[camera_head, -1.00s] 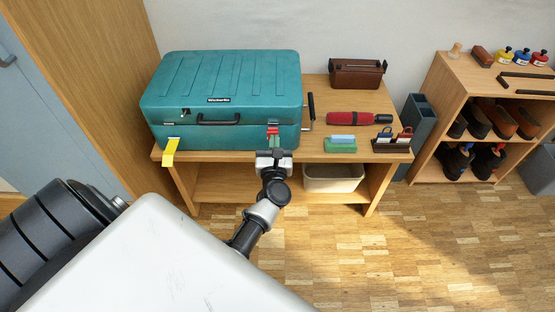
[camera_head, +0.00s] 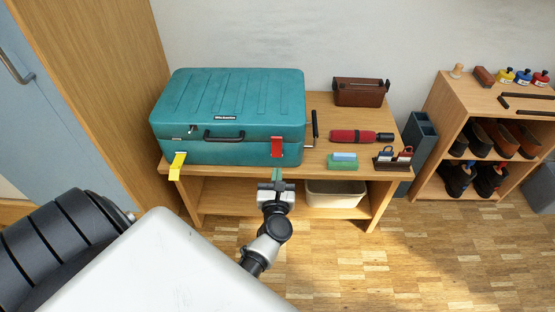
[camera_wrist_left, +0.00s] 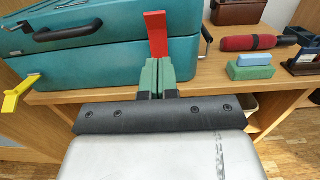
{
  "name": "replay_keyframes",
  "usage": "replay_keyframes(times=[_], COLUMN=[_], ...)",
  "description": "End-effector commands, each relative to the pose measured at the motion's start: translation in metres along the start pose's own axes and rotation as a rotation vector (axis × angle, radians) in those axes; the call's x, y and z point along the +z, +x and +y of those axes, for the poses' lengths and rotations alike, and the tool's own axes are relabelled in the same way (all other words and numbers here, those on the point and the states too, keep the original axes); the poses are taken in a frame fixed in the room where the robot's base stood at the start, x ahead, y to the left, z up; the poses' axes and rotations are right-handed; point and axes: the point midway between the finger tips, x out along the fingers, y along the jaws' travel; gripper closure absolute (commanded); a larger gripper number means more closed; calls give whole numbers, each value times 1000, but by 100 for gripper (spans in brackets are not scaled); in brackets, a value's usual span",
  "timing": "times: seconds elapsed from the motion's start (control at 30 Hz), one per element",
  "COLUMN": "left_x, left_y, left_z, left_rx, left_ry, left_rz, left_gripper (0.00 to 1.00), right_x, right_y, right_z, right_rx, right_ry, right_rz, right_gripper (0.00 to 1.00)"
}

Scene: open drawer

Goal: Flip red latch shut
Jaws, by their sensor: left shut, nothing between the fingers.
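The teal case (camera_head: 228,95) lies with its lid down on the wooden table. Its red latch (camera_head: 277,147) stands upright at the right of the front face, across the lid seam. I cannot tell whether it is fully snapped. It also shows in the left wrist view (camera_wrist_left: 157,36), rising just beyond the fingertips. The yellow latch (camera_head: 177,165) at the left sticks outward and down. My left gripper (camera_head: 277,175), with green fingertips, is shut and empty, just below and in front of the red latch. Its fingers also show in the left wrist view (camera_wrist_left: 157,76). My right gripper is not visible.
Right of the case lie a red roll (camera_head: 353,136), a sponge (camera_head: 343,160) and a dark holder (camera_head: 393,159). A brown box (camera_head: 360,92) stands behind them. A cream bin (camera_head: 336,193) sits on the lower shelf. The floor ahead is free.

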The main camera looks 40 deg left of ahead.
Motion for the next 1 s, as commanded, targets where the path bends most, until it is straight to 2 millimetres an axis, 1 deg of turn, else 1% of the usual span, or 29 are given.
replay_keyframes(times=[0.03,0.1,0.2,0.3,0.5,0.87,0.93,1.0], left_x=[-1,-1,0,0,1,0,0,-2], left_y=[-11,-22,-34,-40,-42,-42,-42,-44], left_z=[0,0,0,0,-1,0,-2,-7], left_rx=[-1,0,0,-1,-1,0,-9,-49], left_ry=[-1,-1,0,0,-1,-1,13,77], left_rz=[3,2,1,1,0,0,1,3], left_gripper=[100,100,100,100,100,100,100,100], right_x=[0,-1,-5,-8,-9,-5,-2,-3], right_y=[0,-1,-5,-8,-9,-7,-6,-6], right_z=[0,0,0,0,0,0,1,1], right_rx=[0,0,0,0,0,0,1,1], right_ry=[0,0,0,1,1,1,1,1], right_rz=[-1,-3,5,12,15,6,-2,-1], right_gripper=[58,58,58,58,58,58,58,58])
